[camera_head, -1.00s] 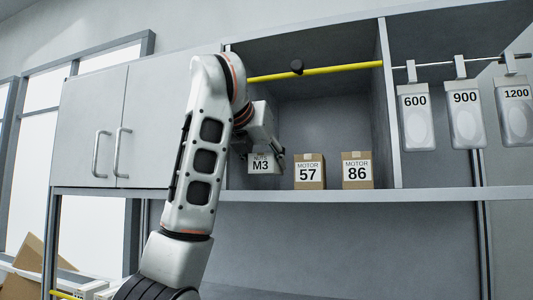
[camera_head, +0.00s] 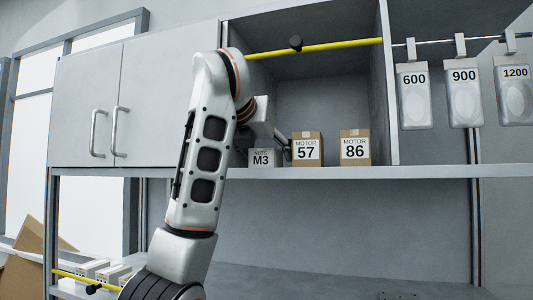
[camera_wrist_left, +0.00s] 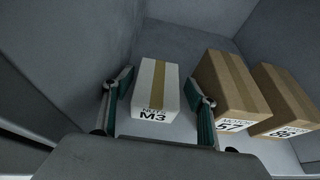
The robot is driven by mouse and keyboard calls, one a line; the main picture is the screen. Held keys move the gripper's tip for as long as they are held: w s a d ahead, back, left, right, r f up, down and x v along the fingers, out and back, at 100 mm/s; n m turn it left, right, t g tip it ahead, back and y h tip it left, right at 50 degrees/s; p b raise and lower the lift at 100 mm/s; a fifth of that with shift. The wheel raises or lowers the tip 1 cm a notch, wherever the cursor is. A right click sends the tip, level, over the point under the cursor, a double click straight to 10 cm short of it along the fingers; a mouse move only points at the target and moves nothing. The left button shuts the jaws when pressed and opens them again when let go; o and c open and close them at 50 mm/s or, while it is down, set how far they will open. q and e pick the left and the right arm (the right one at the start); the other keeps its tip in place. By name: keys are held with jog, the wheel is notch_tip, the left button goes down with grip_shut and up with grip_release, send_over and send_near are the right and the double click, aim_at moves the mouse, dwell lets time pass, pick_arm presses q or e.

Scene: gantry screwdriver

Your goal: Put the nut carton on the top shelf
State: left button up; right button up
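The white nut carton, labelled NUTS M3 (camera_head: 264,158), stands upright on the shelf board in the open bay, left of the two motor boxes. In the left wrist view the carton (camera_wrist_left: 155,88), with a tan tape strip on top, sits between the fingers of my left gripper (camera_wrist_left: 159,82). A gap shows on both sides, so the gripper is open around it. In the head view the left gripper (camera_head: 272,138) is partly hidden by its own arm, with one finger showing beside the carton. My right gripper is not in view.
Brown boxes MOTOR 57 (camera_head: 307,149) and MOTOR 86 (camera_head: 355,148) stand close to the right. A yellow bar (camera_head: 330,46) crosses the bay's upper front. The bay's right wall (camera_head: 390,90) and the closed cabinet (camera_head: 85,110) bound it. Bins (camera_head: 414,95) hang farther right.

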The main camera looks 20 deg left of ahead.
pick_arm(q)
jog(key=shift+a, duration=0.2)
dwell(0.3)
jog(key=shift+s+r, duration=0.15)
jog(key=shift+s, duration=0.1)
jog(key=v, duration=0.7)
jog(key=shift+s+r, duration=0.15)
jog(key=shift+r, duration=0.15)
jog(key=v, duration=0.4)
jog(key=shift+d+f, duration=0.15)
jog(key=shift+f, duration=0.05)
